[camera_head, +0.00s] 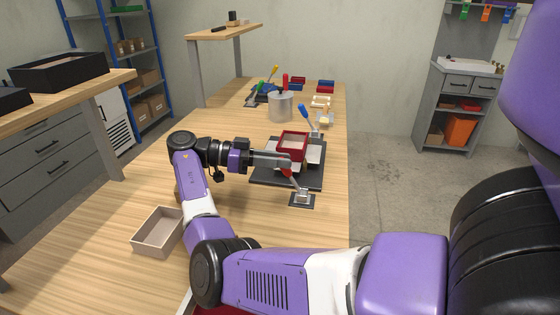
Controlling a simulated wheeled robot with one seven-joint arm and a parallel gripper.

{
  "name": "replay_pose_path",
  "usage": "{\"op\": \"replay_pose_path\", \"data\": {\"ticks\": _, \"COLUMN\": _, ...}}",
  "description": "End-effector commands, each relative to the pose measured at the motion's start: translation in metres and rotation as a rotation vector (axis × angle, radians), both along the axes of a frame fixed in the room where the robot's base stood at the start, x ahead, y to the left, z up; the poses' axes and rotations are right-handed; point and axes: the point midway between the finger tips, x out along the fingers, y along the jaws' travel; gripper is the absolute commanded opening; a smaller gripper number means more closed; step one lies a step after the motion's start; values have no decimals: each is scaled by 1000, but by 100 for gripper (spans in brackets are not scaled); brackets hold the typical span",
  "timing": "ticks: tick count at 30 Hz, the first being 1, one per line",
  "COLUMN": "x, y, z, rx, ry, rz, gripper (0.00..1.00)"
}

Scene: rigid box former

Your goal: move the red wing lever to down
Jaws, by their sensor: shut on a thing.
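The box former (260,178) is a dark plate on the wooden table with a red box (292,144) at its middle. The red wing lever (289,174) stands at its near side, above a small grey base (302,200), and leans up and to the left. My gripper (285,163) reaches in from the left and is shut on the red wing lever near its upper end. The fingers partly hide the handle. A blue lever (303,112) stands tilted at the far side of the former.
An open beige box (158,232) lies on the table at the near left. A grey metal cylinder (280,106) stands behind the former, with several coloured parts farther back.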

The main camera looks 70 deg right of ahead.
Motion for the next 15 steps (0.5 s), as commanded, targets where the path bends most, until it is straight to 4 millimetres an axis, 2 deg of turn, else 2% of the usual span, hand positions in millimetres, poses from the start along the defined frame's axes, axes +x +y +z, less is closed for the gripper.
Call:
{"op": "replay_pose_path", "data": {"ticks": 3, "x": 3, "y": 1, "z": -2, "rx": 5, "ry": 0, "rz": 8, "gripper": 0}}
{"op": "replay_pose_path", "data": {"ticks": 4, "x": 3, "y": 1, "z": -2, "rx": 6, "ry": 1, "rz": 8, "gripper": 25}}
{"op": "replay_pose_path", "data": {"ticks": 7, "x": 2, "y": 1, "z": -2, "rx": 4, "ry": -1, "rz": 7, "gripper": 43}}
{"op": "replay_pose_path", "data": {"ticks": 15, "x": 2, "y": 0, "z": -1, "rx": 3, "ry": -1, "rz": 5, "gripper": 43}}
